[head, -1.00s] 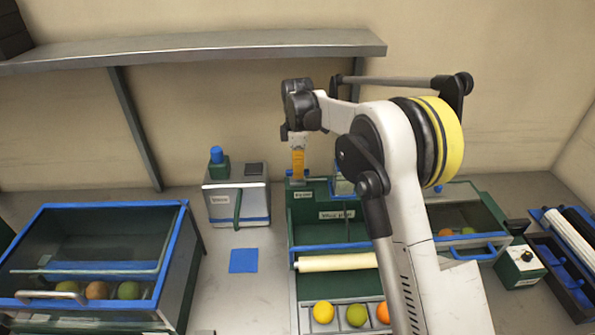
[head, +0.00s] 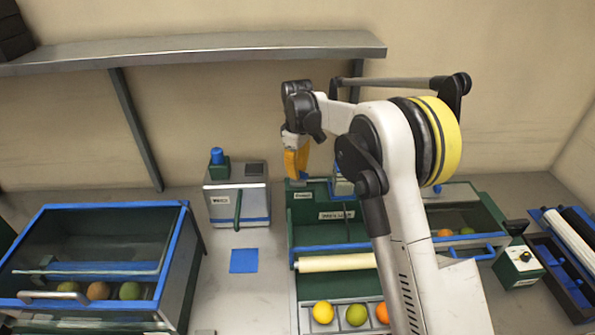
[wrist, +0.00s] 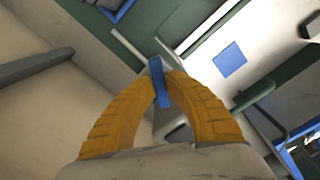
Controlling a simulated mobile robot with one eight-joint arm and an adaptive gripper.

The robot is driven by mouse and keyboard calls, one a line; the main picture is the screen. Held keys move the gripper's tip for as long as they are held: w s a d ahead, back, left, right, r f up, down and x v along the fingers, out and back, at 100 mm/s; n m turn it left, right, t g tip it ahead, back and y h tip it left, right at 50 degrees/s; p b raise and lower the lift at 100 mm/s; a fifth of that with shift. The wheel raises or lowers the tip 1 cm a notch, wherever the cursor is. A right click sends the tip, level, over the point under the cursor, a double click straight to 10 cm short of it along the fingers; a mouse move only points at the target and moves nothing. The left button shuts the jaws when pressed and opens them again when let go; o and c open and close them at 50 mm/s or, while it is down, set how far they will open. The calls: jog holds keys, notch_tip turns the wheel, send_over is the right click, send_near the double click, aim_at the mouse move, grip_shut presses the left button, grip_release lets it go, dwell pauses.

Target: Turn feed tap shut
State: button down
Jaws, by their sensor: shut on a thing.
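My gripper (head: 297,172) points down at the back left corner of the green sorting unit (head: 292,225). Its yellow fingers are closed on the blue tap handle (wrist: 160,84), which shows between the fingertips in the wrist view (wrist: 162,80). The handle is a narrow blue bar. In the head view the fingers mostly hide the tap, so its exact angle there cannot be told.
A grey box with a blue knob (head: 217,156) stands left of the unit. A blue square (head: 244,261) lies on the counter. A glass-fronted bin (head: 100,235) is at left. A shelf (head: 200,46) runs along the wall above.

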jog(key=m, duration=0.5)
jog(key=shift+m, duration=0.4)
jog(key=m, duration=0.5)
jog(key=shift+m, duration=0.4)
jog(key=c, duration=1.4)
grip_release()
notch_tip(320, 180, up, 12)
